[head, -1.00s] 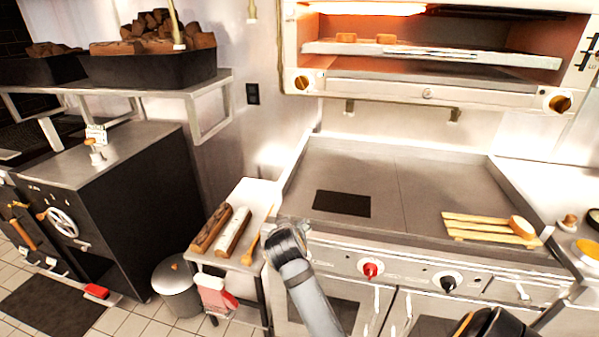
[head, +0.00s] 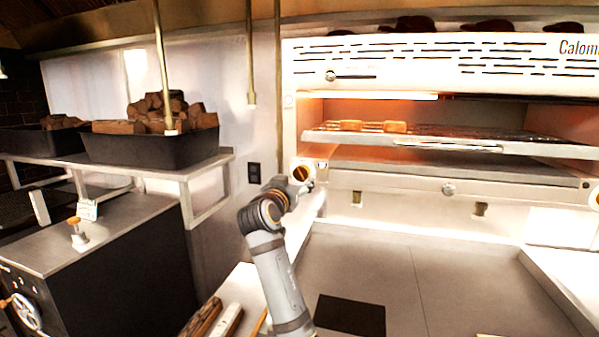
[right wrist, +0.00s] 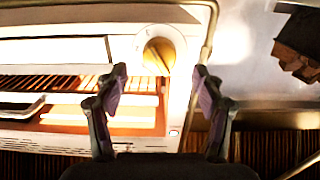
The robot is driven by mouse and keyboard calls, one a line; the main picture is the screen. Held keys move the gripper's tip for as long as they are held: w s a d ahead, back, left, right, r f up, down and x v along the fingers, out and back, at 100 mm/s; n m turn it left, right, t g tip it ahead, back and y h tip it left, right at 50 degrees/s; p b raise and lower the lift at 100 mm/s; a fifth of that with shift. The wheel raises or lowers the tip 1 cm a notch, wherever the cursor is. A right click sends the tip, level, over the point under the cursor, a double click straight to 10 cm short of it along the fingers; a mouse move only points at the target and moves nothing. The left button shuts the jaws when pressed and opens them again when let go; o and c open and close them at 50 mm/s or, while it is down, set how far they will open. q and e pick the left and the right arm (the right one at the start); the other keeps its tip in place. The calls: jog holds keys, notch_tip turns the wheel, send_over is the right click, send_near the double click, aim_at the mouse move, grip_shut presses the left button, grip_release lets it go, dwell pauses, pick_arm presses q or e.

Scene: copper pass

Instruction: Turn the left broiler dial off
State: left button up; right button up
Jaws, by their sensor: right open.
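The broiler (head: 400,180) is a white wall unit with an orange-lit opening and a glowing bar along its top. Its left dial (right wrist: 159,56), round and gold in a pale ring, is at its lower left corner and also shows in the head view (head: 302,173), partly behind my arm. My right gripper (right wrist: 160,80) is open and empty, its fingertips spread on either side of the dial's lower edge in the right wrist view. I cannot tell whether they touch it. In the head view my right gripper (head: 296,180) is small and unclear. My left gripper is out of view.
A metal griddle (head: 465,275) lies below the broiler. Toast-like slices (head: 395,127) sit on the broiler rack.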

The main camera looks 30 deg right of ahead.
aim_at(299, 176)
jog(key=x, duration=0.2)
jog(key=shift+w+d, duration=0.2)
jog(key=shift+d, duration=0.15)
jog(key=shift+p+x, duration=0.6)
jog(key=shift+x, duration=0.4)
jog(key=shift+r, duration=0.1)
jog(key=shift+w, duration=0.2)
jog(key=shift+d, duration=0.1)
jog(key=shift+c, duration=0.7)
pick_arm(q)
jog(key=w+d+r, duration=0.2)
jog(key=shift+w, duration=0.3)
pick_arm(e)
jog(key=c, duration=1)
